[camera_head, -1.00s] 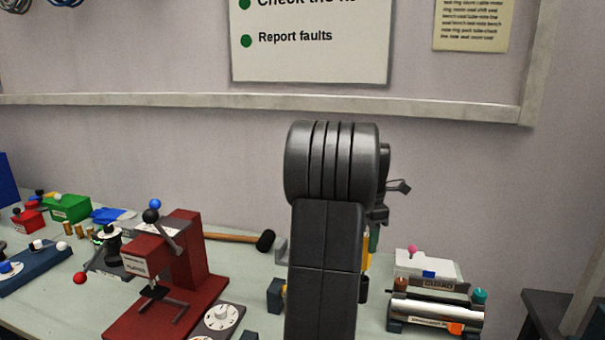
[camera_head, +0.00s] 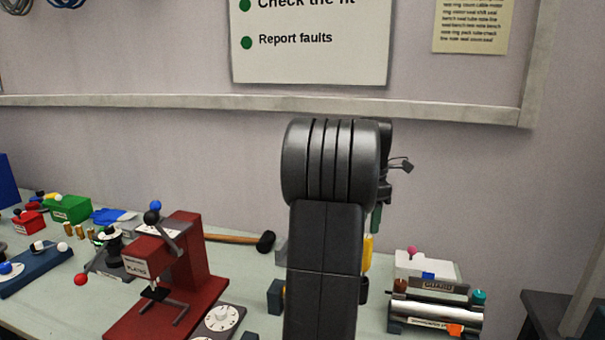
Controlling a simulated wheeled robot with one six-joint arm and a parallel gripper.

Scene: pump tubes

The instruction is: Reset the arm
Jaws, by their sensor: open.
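My arm stands upright in the middle of the head view and hides part of the bench behind it. My gripper (camera_head: 400,166) shows only in part, sticking out to the right from behind the arm's top joint. It is open, and I see nothing in it. It is above the bench, in front of the wall, apart from the things below.
A red press (camera_head: 173,270) stands left of my arm, with a dial (camera_head: 222,320) beside it. A hammer (camera_head: 240,239) lies behind. A guarded roller device (camera_head: 435,305) sits to the right. A green box (camera_head: 70,208) and a blue block (camera_head: 38,268) are at far left.

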